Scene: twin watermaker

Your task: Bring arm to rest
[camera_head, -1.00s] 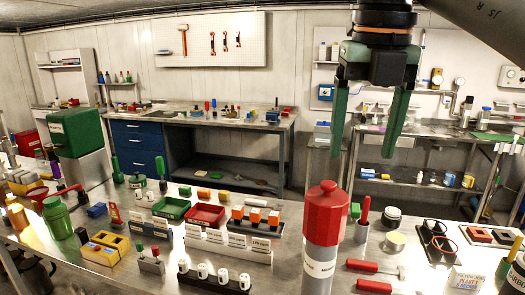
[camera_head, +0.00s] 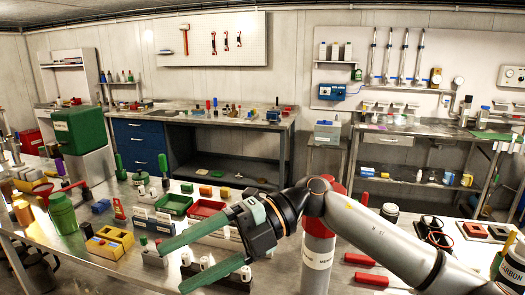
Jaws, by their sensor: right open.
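My right arm comes in from the lower right and reaches left across the front of the workbench. My right gripper (camera_head: 202,258) has a dark body and two green fingers spread apart. It is open and empty, pointing left and slightly down. It hangs in front of a rack of white pieces and partly hides that rack and the labelled holders behind it. A grey cylinder with a red top (camera_head: 318,248) stands upright behind my arm, which covers part of it. My left gripper is not in view.
The workbench is crowded: a green jar (camera_head: 62,215), a yellow block holder (camera_head: 109,243), a green tray (camera_head: 173,204), a red tray (camera_head: 206,208) and red-handled tools (camera_head: 371,279). A green box (camera_head: 80,130) stands at the left. A back bench (camera_head: 220,120) lies beyond the aisle.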

